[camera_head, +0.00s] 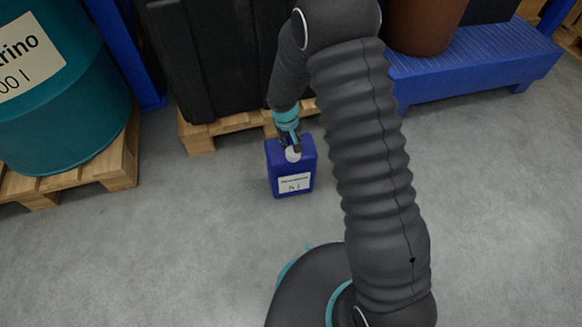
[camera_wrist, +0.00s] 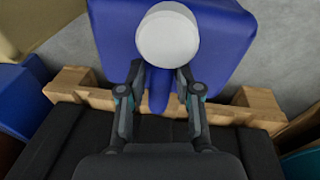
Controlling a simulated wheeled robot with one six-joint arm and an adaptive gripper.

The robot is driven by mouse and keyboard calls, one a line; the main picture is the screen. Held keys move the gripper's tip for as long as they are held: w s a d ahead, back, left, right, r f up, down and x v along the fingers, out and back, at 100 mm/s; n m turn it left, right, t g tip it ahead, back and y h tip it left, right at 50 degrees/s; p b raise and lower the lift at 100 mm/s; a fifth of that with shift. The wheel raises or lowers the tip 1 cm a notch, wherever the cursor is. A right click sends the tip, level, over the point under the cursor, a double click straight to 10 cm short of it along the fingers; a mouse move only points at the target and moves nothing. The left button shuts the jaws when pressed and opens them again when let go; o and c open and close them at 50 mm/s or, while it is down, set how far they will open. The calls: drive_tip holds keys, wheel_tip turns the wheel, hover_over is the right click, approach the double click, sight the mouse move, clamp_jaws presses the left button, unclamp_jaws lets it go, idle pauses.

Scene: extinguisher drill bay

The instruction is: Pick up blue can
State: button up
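The blue can (camera_head: 291,180) stands upright on the concrete floor, with a white label on its front and a white cap (camera_head: 293,154) on top. In the wrist view the can (camera_wrist: 225,45) fills the upper middle, with its round white cap (camera_wrist: 167,36) facing the camera. My gripper (camera_head: 292,147) is right at the top of the can, behind the cap. In the wrist view my gripper (camera_wrist: 160,76) is open, one finger on each side of the can's narrow blue handle (camera_wrist: 159,92). Gaps show between the handle and both fingers.
A wooden pallet (camera_head: 200,139) with a black container (camera_head: 215,55) stands close behind the can. A teal drum (camera_head: 70,125) on another pallet (camera_head: 125,165) is at the left. A blue spill platform (camera_head: 470,70) holds a brown container (camera_head: 423,22) at the right. The floor around the can's front is clear.

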clamp_jaws()
drive_tip(key=shift+r, duration=0.1)
drive_tip(key=shift+r, duration=0.1)
